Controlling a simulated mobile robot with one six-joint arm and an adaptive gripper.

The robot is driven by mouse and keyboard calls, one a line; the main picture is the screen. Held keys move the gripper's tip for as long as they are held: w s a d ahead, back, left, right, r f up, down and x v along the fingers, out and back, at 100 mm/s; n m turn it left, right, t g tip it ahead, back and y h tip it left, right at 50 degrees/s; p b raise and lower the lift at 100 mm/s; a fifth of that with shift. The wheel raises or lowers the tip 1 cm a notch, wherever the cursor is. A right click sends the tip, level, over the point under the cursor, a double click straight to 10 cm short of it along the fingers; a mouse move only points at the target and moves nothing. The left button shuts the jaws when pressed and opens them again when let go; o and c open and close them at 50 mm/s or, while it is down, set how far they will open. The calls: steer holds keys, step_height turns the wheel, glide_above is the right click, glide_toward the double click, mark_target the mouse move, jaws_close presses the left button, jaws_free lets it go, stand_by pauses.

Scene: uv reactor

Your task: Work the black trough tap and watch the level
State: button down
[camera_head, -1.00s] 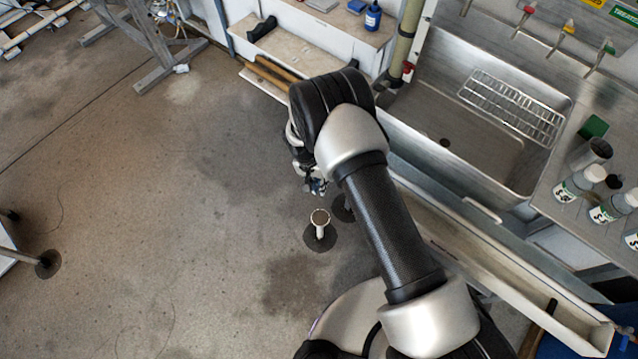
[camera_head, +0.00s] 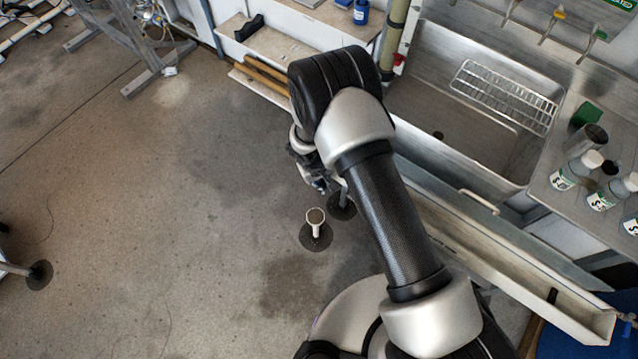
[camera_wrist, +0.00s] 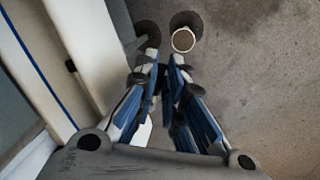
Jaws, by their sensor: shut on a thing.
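My gripper (camera_wrist: 162,66) is low beside the trough, above the floor drains. Its blue-and-grey fingers are close together, shut on a small dark part between them. This part is at the place of the black trough tap, but the fingers hide most of it and its handle angle cannot be read. In the head view my gripper (camera_head: 320,184) is partly covered by my own wrist. The long pale trough (camera_head: 548,300) runs below the sink at the right, and its wall fills the left of the wrist view (camera_wrist: 62,62). No water level can be made out.
A white cup-topped drain pipe (camera_head: 316,218) stands on the floor just beyond my fingertips, also in the wrist view (camera_wrist: 183,40). A steel sink (camera_head: 440,110) with a wire rack (camera_head: 505,96) is at the upper right. Labelled bottles (camera_head: 575,170) stand on the counter.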

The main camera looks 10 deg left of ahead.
steer(key=n, duration=0.1)
steer(key=d+n+b, duration=0.1)
steer(key=shift+w+f+n, duration=0.1)
steer(key=shift+w+n, duration=0.2)
steer(key=shift+w, duration=0.05)
steer(key=shift+w+d+n+t+y+b, duration=0.2)
steer(key=shift+w+n+y+b, duration=0.15)
steer(key=shift+n, duration=0.5)
steer(key=shift+w+d+n+t+y+b, duration=0.15)
steer(key=shift+n+b, duration=0.25)
steer(key=shift+n, duration=0.45)
steer(key=shift+w, duration=0.1)
steer(key=c, duration=1.7)
jaws_free()
steer(key=shift+o, duration=0.2)
